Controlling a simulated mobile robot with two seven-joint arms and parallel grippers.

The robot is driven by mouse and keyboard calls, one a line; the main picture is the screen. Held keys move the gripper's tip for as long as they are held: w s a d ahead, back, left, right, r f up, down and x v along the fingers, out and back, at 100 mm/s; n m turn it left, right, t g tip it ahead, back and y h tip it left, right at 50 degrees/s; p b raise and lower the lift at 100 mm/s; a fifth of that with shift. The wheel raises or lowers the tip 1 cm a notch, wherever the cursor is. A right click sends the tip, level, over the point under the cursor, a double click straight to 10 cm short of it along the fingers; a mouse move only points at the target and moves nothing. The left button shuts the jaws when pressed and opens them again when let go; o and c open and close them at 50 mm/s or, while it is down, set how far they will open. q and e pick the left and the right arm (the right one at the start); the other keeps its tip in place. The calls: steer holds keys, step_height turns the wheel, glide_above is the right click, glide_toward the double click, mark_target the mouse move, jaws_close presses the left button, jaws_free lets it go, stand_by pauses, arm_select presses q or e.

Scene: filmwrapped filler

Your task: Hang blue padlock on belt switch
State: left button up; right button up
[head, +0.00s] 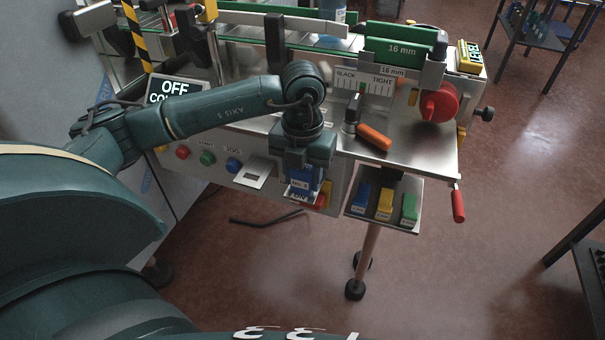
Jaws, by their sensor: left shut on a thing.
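My left gripper (303,172) points down in front of the machine's front panel, near its right end. It is shut on the blue padlock (303,186), which carries a small white label. The padlock's shackle is hidden by the gripper. Just right of and behind the padlock, a red and yellow part (322,197) shows on the panel, probably the belt switch; it is mostly covered by gripper and padlock. I cannot tell whether the padlock touches it. My right gripper is not in view.
A red knob (438,103) and red-handled lever (458,204) stand further right.

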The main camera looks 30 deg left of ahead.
arm_select(q)
steer(key=shift+f, duration=0.1)
steer(key=o, duration=1.2)
steer(key=shift+o, duration=0.2)
step_height(320, 180, up, 13)
